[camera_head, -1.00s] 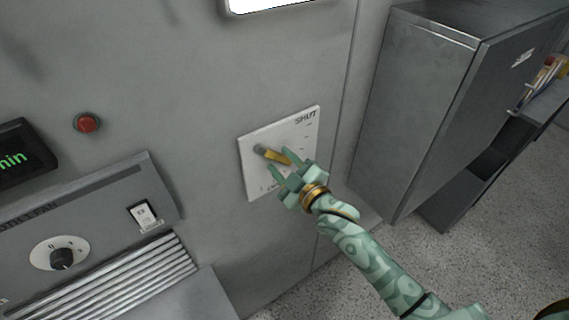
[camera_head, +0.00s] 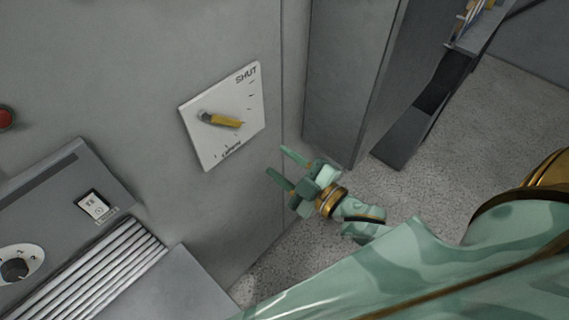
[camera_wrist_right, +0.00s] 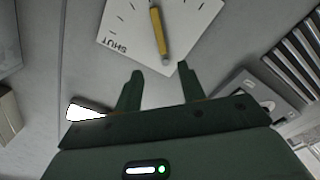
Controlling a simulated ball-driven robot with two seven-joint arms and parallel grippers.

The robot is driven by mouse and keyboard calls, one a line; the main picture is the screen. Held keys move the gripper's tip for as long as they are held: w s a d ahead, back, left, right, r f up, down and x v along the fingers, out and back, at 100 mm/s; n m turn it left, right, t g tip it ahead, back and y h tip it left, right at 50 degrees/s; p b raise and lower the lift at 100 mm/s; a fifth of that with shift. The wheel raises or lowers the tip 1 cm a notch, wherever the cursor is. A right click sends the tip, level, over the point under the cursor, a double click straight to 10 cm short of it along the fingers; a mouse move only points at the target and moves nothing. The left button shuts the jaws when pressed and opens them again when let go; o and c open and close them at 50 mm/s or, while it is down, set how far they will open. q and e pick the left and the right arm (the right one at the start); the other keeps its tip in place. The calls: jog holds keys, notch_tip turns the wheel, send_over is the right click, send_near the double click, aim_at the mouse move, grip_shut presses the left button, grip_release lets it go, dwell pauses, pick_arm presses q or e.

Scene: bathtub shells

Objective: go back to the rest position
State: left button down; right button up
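My right gripper (camera_head: 281,164) is open and empty in the head view, to the lower right of a white dial plate on the grey wall. Its two green fingers stand apart and touch nothing. The plate (camera_head: 243,97) carries a yellow lever (camera_head: 224,120) and the word SHUT at its upper right corner. The lever points right and slightly down, between the marks. In the right wrist view the open fingers (camera_wrist_right: 159,80) lie just short of the plate (camera_wrist_right: 188,17), with the lever (camera_wrist_right: 159,32) beyond them. My left gripper is not in view.
A panel with a rocker switch (camera_head: 97,206), a knob (camera_head: 16,269) and a slatted vent (camera_head: 92,276) is at lower left. A red button (camera_head: 5,118) is at the left edge. A grey cabinet (camera_head: 347,75) stands right of the wall. Speckled floor (camera_head: 500,120) is free at right.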

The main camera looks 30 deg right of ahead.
dwell(0.5)
jog(key=s+d+f+m+g+h+b, duration=0.1)
jog(key=s+d+f+m+g+h, duration=0.15)
jog(key=f, duration=0.95)
jog(key=s+d+f+m+g+h+b, duration=0.1)
jog(key=s+d+f+g, duration=0.25)
jog(key=f, duration=0.75)
jog(key=s+d+f+m+g+h+b, duration=0.15)
jog(key=s+f, duration=0.25)
jog(key=f, duration=0.8)
jog(key=s+f+m+g+h+b, duration=0.1)
jog(key=s+f+m+g+b, duration=0.2)
jog(key=s+f, duration=2.1)
jog(key=g+b, duration=0.5)
jog(key=shift+s+a+m+g, duration=0.15)
jog(key=shift+a+m+g, duration=0.15)
jog(key=shift+m+g, duration=0.1)
dwell(0.7)
